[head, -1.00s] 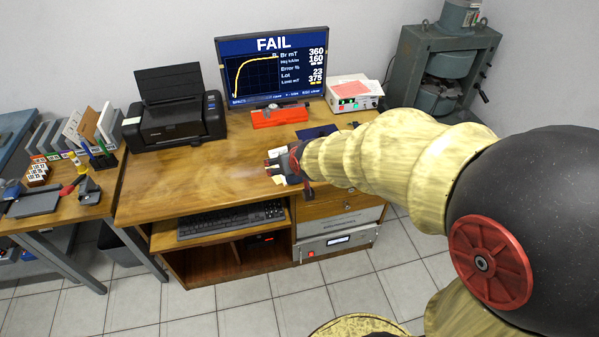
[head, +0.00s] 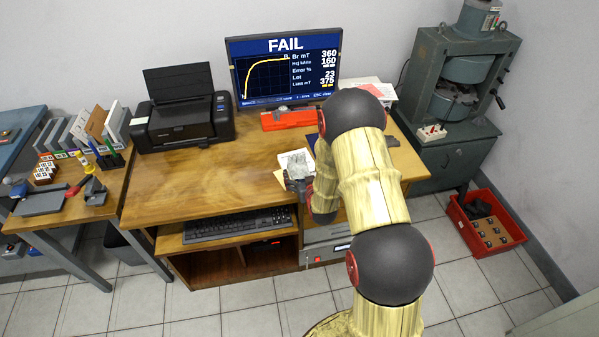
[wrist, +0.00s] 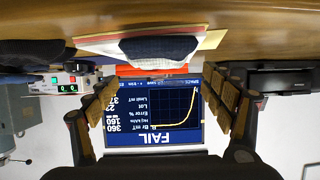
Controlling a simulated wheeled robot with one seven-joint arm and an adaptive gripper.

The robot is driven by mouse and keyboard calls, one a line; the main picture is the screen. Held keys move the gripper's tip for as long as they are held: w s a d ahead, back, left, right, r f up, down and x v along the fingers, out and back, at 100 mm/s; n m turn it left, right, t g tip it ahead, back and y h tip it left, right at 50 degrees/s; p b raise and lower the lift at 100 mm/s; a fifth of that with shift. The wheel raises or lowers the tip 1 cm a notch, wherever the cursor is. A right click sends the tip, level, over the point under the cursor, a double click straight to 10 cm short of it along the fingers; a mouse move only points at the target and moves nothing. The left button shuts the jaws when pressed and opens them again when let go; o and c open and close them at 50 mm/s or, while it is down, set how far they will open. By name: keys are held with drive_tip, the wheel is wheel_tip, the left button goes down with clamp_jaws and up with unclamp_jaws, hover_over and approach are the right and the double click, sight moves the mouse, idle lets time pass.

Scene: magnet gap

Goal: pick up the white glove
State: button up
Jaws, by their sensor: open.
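A pale, whitish lump that looks like the white glove (head: 299,164) lies on papers near the middle of the desk's front part. In the wrist view, which is upside down, the white glove (wrist: 160,38) shows with a dark part, on stacked sheets. My gripper (head: 297,185) is at the desk's front edge, close to the glove in the head view. In the wrist view my gripper (wrist: 162,100) has its fingers wide apart with nothing between them. The glove is beyond the fingertips. My arm hides part of the desk to the right.
The wooden desk (head: 215,175) has clear room left of the papers. A printer (head: 183,122), a monitor (head: 285,68) and an orange-red device (head: 288,119) stand along the back. A keyboard (head: 237,223) lies on the lower shelf. A red crate (head: 485,222) is on the floor at right.

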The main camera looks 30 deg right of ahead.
sight(299, 167)
drive_tip(key=b+x, duration=0.2)
drive_tip(key=x, duration=0.3)
drive_tip(key=shift+w+d, duration=0.1)
drive_tip(key=shift+w, duration=0.3)
drive_tip(key=shift+c, duration=1.2)
